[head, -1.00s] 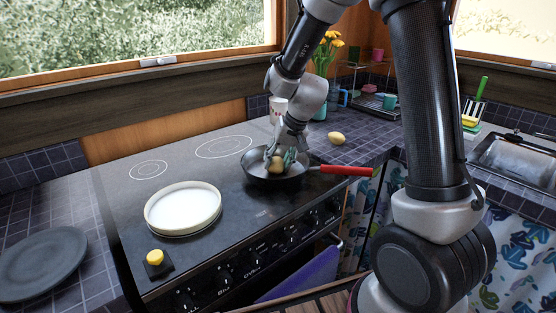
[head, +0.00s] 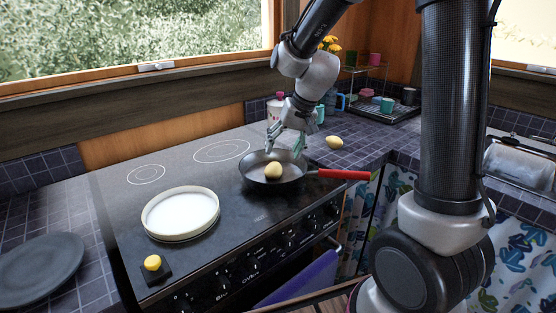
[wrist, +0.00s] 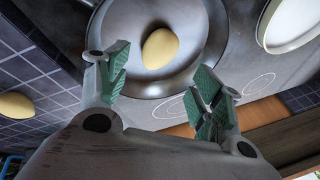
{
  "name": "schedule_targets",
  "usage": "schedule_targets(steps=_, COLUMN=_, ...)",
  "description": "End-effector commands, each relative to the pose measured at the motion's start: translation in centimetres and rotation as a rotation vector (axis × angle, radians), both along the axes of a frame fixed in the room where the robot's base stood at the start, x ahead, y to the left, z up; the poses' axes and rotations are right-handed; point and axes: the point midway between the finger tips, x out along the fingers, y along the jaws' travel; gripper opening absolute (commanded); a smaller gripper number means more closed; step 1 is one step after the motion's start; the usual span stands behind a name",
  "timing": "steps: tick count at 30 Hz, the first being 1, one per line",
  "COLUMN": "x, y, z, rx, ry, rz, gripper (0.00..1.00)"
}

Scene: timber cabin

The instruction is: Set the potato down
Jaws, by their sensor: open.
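A yellow potato (head: 273,170) lies in the dark frying pan (head: 254,181), which has a red handle (head: 343,174) and stands on the black stove top. In the wrist view the potato (wrist: 160,48) rests on the bottom of the pan (wrist: 212,22), clear of the fingers. My gripper (head: 287,143) is open and empty, above the far side of the pan. Its green finger pads (wrist: 165,88) are spread apart in the wrist view. A second yellow potato (head: 334,142) lies on the tiled counter right of the stove; it also shows in the wrist view (wrist: 16,105).
A white round dish (head: 180,213) stands on the stove left of the pan. A yellow knob on a black block (head: 153,264) is at the stove's front left corner. A dark plate (head: 38,268) lies on the left counter. Cups and a rack (head: 380,108) stand at the back right.

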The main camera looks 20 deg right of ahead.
Motion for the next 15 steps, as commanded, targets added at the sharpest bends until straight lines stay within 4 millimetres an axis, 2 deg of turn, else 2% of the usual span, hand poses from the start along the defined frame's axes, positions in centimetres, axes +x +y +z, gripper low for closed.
schedule_targets(steps=1, x=-0.2, y=-0.3, z=1.1, rx=0.0, ry=-0.005, rz=0.0, gripper=0.66)
schedule_targets(steps=6, x=-1.0, y=-1.0, z=3.5, rx=0.0, ry=-0.002, rz=-0.001, gripper=0.66)
schedule_targets(steps=15, x=-2.0, y=-1.6, z=5.0, rx=-0.006, ry=-0.005, rz=0.003, gripper=0.66)
